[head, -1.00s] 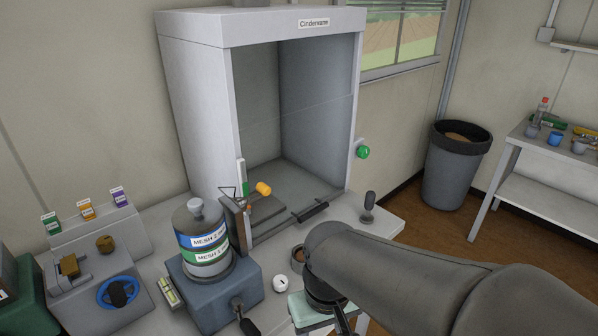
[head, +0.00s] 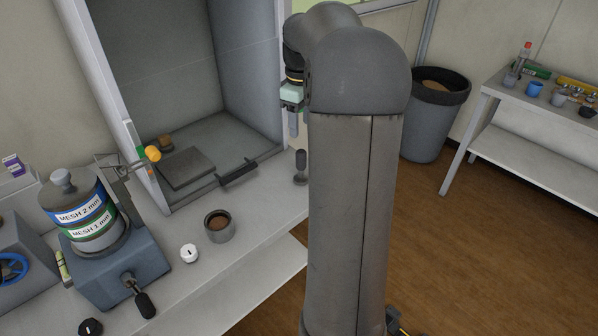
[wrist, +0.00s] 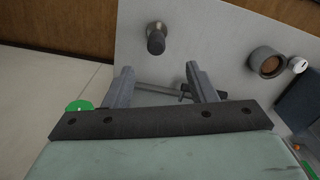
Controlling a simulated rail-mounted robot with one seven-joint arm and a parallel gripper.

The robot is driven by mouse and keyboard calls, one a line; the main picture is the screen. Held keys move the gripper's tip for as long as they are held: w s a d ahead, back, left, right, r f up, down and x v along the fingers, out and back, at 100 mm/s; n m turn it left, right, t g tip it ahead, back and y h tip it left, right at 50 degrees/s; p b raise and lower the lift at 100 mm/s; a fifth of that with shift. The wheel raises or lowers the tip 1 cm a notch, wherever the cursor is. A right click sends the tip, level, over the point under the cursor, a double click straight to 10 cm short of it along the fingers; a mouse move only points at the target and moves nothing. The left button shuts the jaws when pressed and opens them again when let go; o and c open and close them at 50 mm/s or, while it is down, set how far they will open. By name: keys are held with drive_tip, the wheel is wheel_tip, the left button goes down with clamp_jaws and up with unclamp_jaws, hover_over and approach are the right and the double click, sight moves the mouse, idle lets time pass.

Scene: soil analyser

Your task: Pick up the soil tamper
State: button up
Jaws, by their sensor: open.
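The soil tamper (head: 300,168) stands upright on the worktop near its right edge, just outside the cabinet. It has a dark upright handle on a small round base. It also shows in the wrist view (wrist: 156,40), beyond and between my fingertips. My gripper (head: 293,128) hangs above and slightly left of the tamper in the head view, partly hidden by my arm. In the wrist view my gripper (wrist: 159,72) has its two fingers spread apart with nothing between them, and the tamper is clear of both.
A soil-filled cup (head: 219,226) and a white knob (head: 189,253) are left of the tamper. The open cabinet (head: 250,90) with its front handle (head: 238,174) stands behind. A sieve stack (head: 85,215) is further left.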

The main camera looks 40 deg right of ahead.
sight(301, 151)
wheel_tip(301, 151, down, 8)
drive_tip(key=shift+w+d+f+p, duration=0.15)
drive_tip(key=shift+f+p, duration=0.1)
drive_tip(key=shift+f, duration=1.05)
drive_tip(key=shift+w+d+f+p, duration=0.1)
drive_tip(key=shift+f+p, duration=0.1)
drive_tip(key=shift+f, duration=1.1)
drive_tip(key=c, duration=1.1)
